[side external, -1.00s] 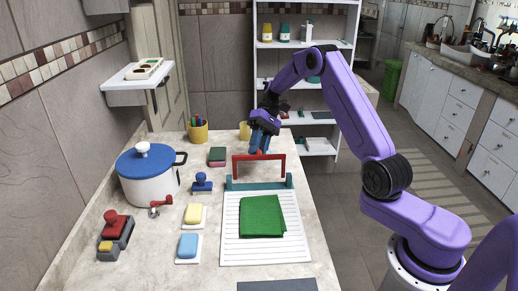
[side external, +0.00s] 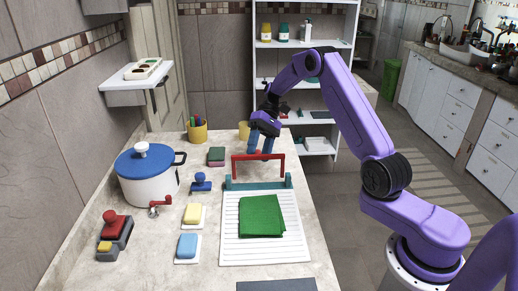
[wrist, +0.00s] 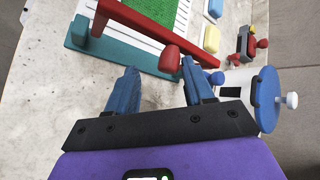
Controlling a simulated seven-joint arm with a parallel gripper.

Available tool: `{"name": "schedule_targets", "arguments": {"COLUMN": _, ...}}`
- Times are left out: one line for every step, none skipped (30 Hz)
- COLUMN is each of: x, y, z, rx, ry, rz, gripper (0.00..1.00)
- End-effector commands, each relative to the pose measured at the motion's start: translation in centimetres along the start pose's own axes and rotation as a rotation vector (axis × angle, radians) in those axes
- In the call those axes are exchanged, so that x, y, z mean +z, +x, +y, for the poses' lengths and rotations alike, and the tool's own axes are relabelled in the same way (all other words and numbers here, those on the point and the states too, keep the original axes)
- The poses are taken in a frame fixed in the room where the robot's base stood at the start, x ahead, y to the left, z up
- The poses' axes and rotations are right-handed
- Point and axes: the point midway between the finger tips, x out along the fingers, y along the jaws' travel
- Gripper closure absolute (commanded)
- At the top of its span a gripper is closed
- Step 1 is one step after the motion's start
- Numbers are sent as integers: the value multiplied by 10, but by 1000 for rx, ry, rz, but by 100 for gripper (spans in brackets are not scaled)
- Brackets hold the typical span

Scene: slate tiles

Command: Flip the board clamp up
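The board clamp has a teal base (side external: 259,184) across the far end of a white ribbed board (side external: 232,255) and a red bar (side external: 259,157) on two arms. My gripper (side external: 260,152) is just beyond the bar, pointing down. In the wrist view, its blue fingers (wrist: 158,67) are apart and empty, with the knob ahead of the gap. Contact is not visible.
A folded green cloth (side external: 261,216) lies on the board. To the left are a blue-lidded pot (side external: 146,180), a blue stamp (side external: 201,183), yellow (side external: 193,213) and blue (side external: 187,246) blocks. Pencil cup (side external: 197,132) and dark sponge (side external: 216,156) stand behind. The counter right of the clamp is clear.

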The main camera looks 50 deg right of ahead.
Motion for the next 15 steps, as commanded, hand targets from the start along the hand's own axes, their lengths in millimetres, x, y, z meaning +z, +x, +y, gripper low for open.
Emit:
{"name": "schedule_targets", "arguments": {"x": 0, "y": 0, "z": 1, "rx": 4, "ry": 1, "rz": 2, "gripper": 53}}
{"name": "schedule_targets", "arguments": {"x": 0, "y": 0, "z": 1, "rx": 4, "ry": 1, "rz": 2, "gripper": 53}}
{"name": "schedule_targets", "arguments": {"x": 0, "y": 0, "z": 1, "rx": 4, "ry": 0, "rz": 2, "gripper": 53}}
{"name": "schedule_targets", "arguments": {"x": 0, "y": 0, "z": 0, "rx": 4, "ry": 0, "rz": 2, "gripper": 53}}
{"name": "schedule_targets", "arguments": {"x": 0, "y": 0, "z": 0, "rx": 4, "ry": 0, "rz": 2, "gripper": 53}}
{"name": "schedule_targets", "arguments": {"x": 0, "y": 0, "z": 0, "rx": 4, "ry": -1, "rz": 1, "gripper": 53}}
{"name": "schedule_targets", "arguments": {"x": 0, "y": 0, "z": 0, "rx": 4, "ry": -1, "rz": 2, "gripper": 53}}
{"name": "schedule_targets", "arguments": {"x": -1, "y": 0, "z": 0, "rx": 4, "ry": -1, "rz": 2, "gripper": 53}}
{"name": "schedule_targets", "arguments": {"x": -1, "y": -1, "z": 0, "rx": 4, "ry": -1, "rz": 2, "gripper": 53}}
{"name": "schedule_targets", "arguments": {"x": -1, "y": -2, "z": 0, "rx": 3, "ry": -1, "rz": 3, "gripper": 53}}
{"name": "schedule_targets", "arguments": {"x": -1, "y": -4, "z": 0, "rx": 3, "ry": -1, "rz": 3, "gripper": 53}}
{"name": "schedule_targets", "arguments": {"x": -1, "y": -8, "z": 0, "rx": 3, "ry": -1, "rz": 4, "gripper": 53}}
{"name": "schedule_targets", "arguments": {"x": -1, "y": -11, "z": 0, "rx": 3, "ry": -2, "rz": 4, "gripper": 53}}
{"name": "schedule_targets", "arguments": {"x": -1, "y": -14, "z": 0, "rx": 3, "ry": -2, "rz": 4, "gripper": 53}}
{"name": "schedule_targets", "arguments": {"x": -1, "y": -20, "z": 0, "rx": 3, "ry": -3, "rz": 5, "gripper": 53}}
